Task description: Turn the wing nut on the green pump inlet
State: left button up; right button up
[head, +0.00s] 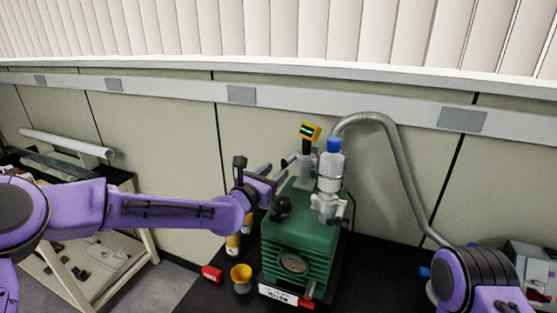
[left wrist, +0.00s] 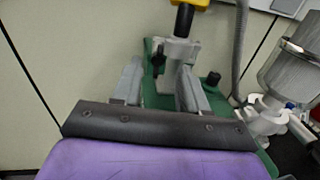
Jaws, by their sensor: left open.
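The green pump (head: 290,240) stands on the black bench top. A grey inlet fitting (head: 303,170) rises from its top, under a yellow gauge (head: 311,131). The fitting also shows in the left wrist view (left wrist: 178,52), with a small dark part on its left side that looks like the wing nut (left wrist: 157,58). My left gripper (head: 276,174) is open and empty, just left of the fitting in the head view. In the left wrist view its fingers (left wrist: 160,86) point toward the fitting, with a gap between them. I cannot tell any contact. My right gripper is out of view.
A grey cylinder with a blue cap (head: 331,168) stands on the pump to the right, joined to a curved grey hose (head: 400,160). A yellow cup (head: 241,276) and a red can (head: 212,273) stand front left. A shelf cart (head: 120,285) is at far left.

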aim_at(283, 166)
pick_arm(q)
jog(key=p+x, duration=0.1)
jog(key=x, duration=0.3)
jog(key=shift+w+a, duration=0.1)
jog(key=shift+w, duration=0.1)
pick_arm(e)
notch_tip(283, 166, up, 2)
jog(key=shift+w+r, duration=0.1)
